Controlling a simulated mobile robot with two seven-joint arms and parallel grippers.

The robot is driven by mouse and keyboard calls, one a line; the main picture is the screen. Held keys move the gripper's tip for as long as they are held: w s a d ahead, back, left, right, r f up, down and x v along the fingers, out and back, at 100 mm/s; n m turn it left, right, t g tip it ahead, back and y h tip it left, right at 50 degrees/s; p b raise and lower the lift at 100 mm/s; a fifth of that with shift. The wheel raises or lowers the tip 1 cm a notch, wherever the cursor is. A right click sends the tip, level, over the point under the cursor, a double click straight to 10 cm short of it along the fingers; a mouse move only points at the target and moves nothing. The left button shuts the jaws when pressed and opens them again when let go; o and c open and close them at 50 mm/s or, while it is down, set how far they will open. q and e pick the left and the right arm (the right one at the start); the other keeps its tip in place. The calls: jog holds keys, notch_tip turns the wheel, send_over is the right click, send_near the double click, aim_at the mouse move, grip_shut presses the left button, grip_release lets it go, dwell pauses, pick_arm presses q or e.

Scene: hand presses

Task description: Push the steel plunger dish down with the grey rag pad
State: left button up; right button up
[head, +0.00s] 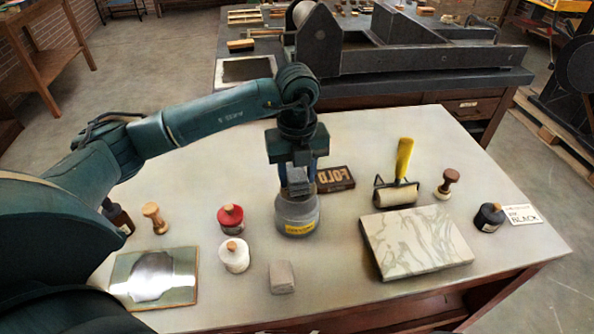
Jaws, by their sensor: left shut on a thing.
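The plunger can (297,216) is a squat grey can with a yellow label, upright in the middle of the table. Its steel plunger dish (297,189) is on top, partly hidden by my gripper. My left gripper (298,172) points straight down over the can, its fingers shut on a small light grey piece, which I take to be the grey rag pad (297,175). The pad is right over the dish; I cannot tell whether they touch. My right gripper is not in view.
A small grey block (281,277) lies in front of the can. A red-capped jar (231,219) and a white jar (235,256) stand to its left. A brayer (397,190) and a marbled slab (415,242) are to the right. A type block (334,179) lies close behind.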

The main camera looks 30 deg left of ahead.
aim_at(297, 172)
pick_arm(q)
jog(key=shift+f+b, duration=0.3)
jog(key=shift+f, duration=0.05)
dwell(0.7)
jog(key=shift+f+b, duration=0.65)
jog(key=shift+f, duration=0.2)
dwell(1.7)
jog(key=shift+r, duration=0.1)
jog(key=shift+r+p, duration=1.05)
jog(key=shift+r, duration=0.3)
jog(key=shift+r+p, duration=1.4)
jog(key=shift+r, duration=0.75)
